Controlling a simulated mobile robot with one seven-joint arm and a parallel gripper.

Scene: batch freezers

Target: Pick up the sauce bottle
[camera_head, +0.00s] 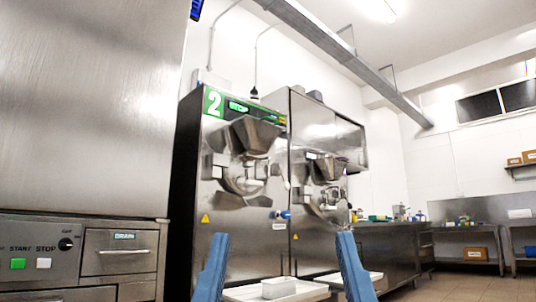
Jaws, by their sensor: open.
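My gripper (284,237) shows at the bottom centre as two blue fingers. They stand wide apart with nothing between them. I cannot make out the sauce bottle for sure. Several small items (400,213) stand on the far steel counter at the right, too small to tell whether one is the bottle. They are well beyond my gripper.
A steel batch freezer (240,180) marked 2 and another (325,190) stand ahead. A small white container (279,287) sits on a white tray (240,294) low between my fingers. A large steel machine (85,110) fills the left. Floor (455,287) is open at right.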

